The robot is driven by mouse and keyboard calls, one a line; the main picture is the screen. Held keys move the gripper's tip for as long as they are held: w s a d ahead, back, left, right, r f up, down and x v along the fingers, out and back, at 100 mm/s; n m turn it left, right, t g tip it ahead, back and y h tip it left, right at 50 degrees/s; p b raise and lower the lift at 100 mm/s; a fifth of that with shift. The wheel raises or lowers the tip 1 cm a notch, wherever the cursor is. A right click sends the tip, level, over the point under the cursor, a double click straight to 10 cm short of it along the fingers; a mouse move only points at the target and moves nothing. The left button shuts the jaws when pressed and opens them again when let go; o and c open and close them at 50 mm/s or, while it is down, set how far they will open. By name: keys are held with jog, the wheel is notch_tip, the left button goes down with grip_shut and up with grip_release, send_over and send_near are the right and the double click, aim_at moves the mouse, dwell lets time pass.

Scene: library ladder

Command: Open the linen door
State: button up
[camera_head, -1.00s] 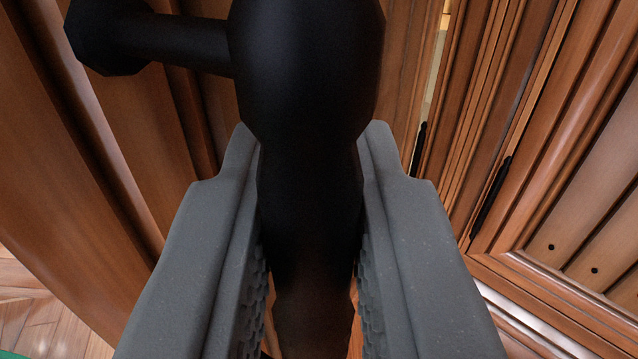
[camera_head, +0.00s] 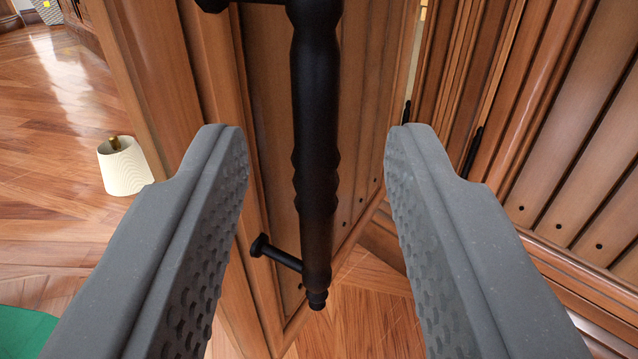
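A wooden panelled door (camera_head: 268,130) stands ajar in the middle of the view, its edge facing me and a narrow bright gap at its far side near the top. A long black bar handle (camera_head: 316,150) runs down its face, with its lower mount (camera_head: 272,252) fixed to the door. My gripper (camera_head: 318,140) is open, with one grey textured finger on each side of the handle. Both fingers are clear of the handle, which is beyond them. I cannot tell from this view whether this is the linen door.
Another panelled wooden front (camera_head: 570,150) with dark hinges stands at the right. A cream lampshade-like object (camera_head: 124,166) lies on the wooden floor (camera_head: 60,215) at the left. A green round thing (camera_head: 25,332) is at the lower left. The floor at left is mostly clear.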

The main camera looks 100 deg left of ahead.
jog(key=d+p, duration=0.1)
jog(key=d, duration=0.7)
jog(key=shift+w, duration=0.35)
jog(key=shift+w, duration=0.1)
